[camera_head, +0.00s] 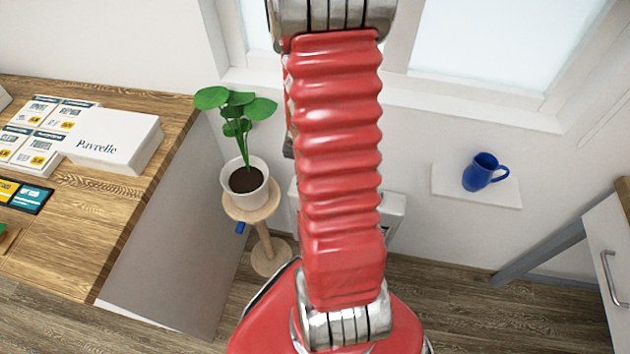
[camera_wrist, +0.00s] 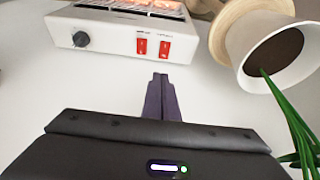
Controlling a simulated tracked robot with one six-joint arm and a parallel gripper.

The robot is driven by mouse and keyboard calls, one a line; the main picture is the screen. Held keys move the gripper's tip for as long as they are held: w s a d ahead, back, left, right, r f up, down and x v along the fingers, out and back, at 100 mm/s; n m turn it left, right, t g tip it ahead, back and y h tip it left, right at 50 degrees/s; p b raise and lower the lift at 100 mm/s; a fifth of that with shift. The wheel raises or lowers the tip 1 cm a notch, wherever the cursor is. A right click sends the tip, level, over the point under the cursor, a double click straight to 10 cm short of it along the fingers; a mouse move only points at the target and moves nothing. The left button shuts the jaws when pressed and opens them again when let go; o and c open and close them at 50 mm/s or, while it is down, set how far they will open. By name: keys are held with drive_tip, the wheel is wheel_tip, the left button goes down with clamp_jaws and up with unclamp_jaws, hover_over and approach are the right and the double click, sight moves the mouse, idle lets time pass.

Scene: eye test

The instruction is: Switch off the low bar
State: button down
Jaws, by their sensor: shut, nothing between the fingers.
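A white heater (camera_wrist: 112,37) with a glowing orange grille (camera_wrist: 150,6) is at the top of the wrist view. Its front has a dark round knob (camera_wrist: 81,39), a left red switch (camera_wrist: 142,46) and a right red switch (camera_wrist: 165,48). The small labels above the switches are too blurred to read. My gripper (camera_wrist: 160,77) is shut and empty, its tips just below the two switches in the picture, and looks apart from them. In the head view the heater (camera_head: 393,208) is mostly hidden behind my red arm, and my gripper is hidden.
A potted plant (camera_head: 244,186) stands on a wooden stand (camera_head: 268,256) beside the heater; its pot (camera_wrist: 240,48) shows at the right of the wrist view. A blue mug (camera_head: 482,172) sits on a wall shelf (camera_head: 450,186). A wooden counter (camera_head: 75,235) with boxes is at left.

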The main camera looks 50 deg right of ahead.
drive_tip(key=shift+d+f, duration=0.15)
drive_tip(key=shift+f, duration=0.1)
drive_tip(key=shift+w+d+f, duration=0.15)
drive_tip(key=shift+w+f, duration=0.05)
drive_tip(key=shift+f, duration=0.5)
